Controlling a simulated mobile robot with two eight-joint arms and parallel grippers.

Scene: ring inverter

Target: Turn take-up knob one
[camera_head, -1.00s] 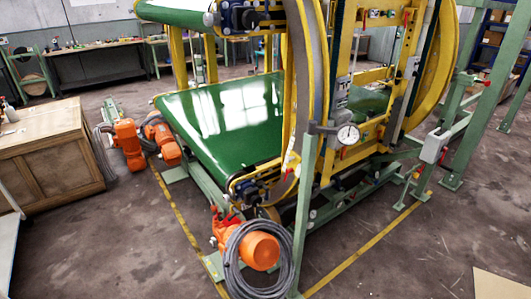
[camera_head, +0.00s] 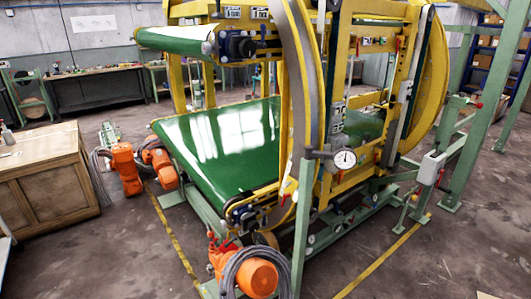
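The ring inverter is a large yellow ring frame (camera_head: 300,85) around a green conveyor belt (camera_head: 215,150), with a second green roller belt (camera_head: 170,40) above. A dark take-up block (camera_head: 243,46) with small fittings sits at the end of the upper belt. A similar dark block (camera_head: 248,215) sits at the near corner of the lower belt. I cannot tell which of them carries knob one. Neither of my grippers is in view.
Orange motors stand at the left (camera_head: 125,168) and at the front (camera_head: 257,278), the front one with coiled grey cable. A wooden cabinet (camera_head: 45,190) is at the left. Green posts (camera_head: 518,75) rise at the right. Concrete floor with yellow lines is open in front.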

